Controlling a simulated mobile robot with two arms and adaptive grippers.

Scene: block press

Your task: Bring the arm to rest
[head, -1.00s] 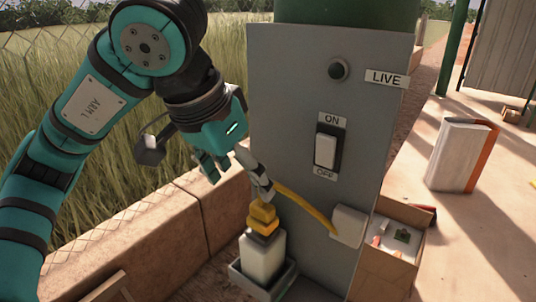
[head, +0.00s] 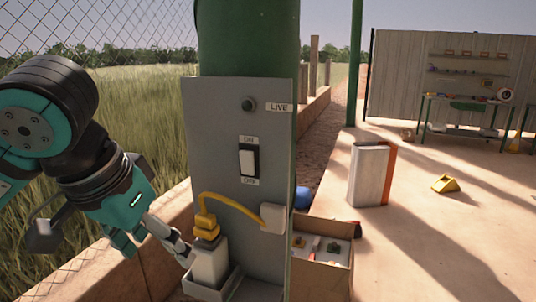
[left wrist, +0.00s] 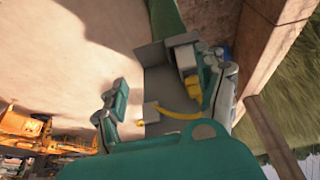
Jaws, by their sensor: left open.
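My left gripper (head: 150,243) is open and empty, low at the left in the head view. Its near finger is just left of the white block (head: 208,266); I cannot tell whether they touch. A yellow plug (head: 206,227) sits on top of the block. A yellow cable (head: 235,206) runs from the plug to a white box (head: 273,218) on the grey panel (head: 222,125). The left wrist view shows the open gripper (left wrist: 165,100) with spread fingers, the cable (left wrist: 180,116) showing between them. My right gripper is not in view.
The block stands in a grey tray (head: 222,291) at the panel's foot. The panel carries a switch (head: 247,163) and a round dark lamp (head: 249,104). A low wall (head: 130,278) runs behind my arm. A cardboard box (head: 323,281) stands right; paving beyond is mostly open.

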